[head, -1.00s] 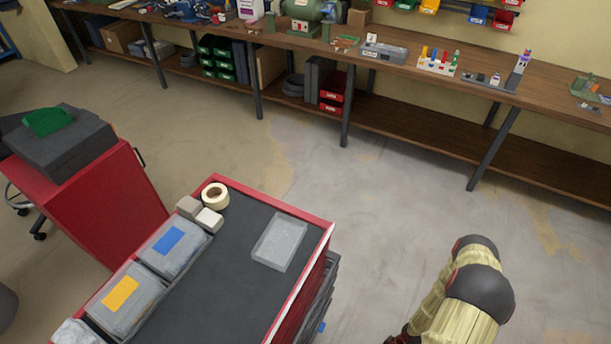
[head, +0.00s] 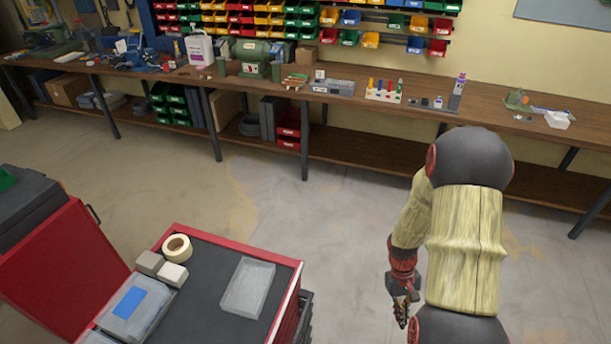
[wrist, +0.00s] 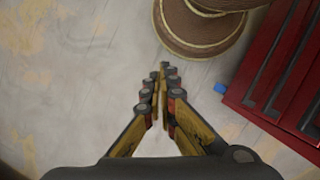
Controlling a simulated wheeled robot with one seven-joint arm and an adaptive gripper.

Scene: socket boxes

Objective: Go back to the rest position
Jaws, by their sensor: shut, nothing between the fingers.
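My gripper (wrist: 160,72) points down in the wrist view, with its fingertips together and nothing between them. Bare floor shows below it. In the head view my gripper (head: 402,312) hangs at the end of my arm, right of the red tool cart (head: 298,275) and apart from it.
A long workbench (head: 345,103) stands along the back wall. The floor (head: 335,215) between cart and bench is clear.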

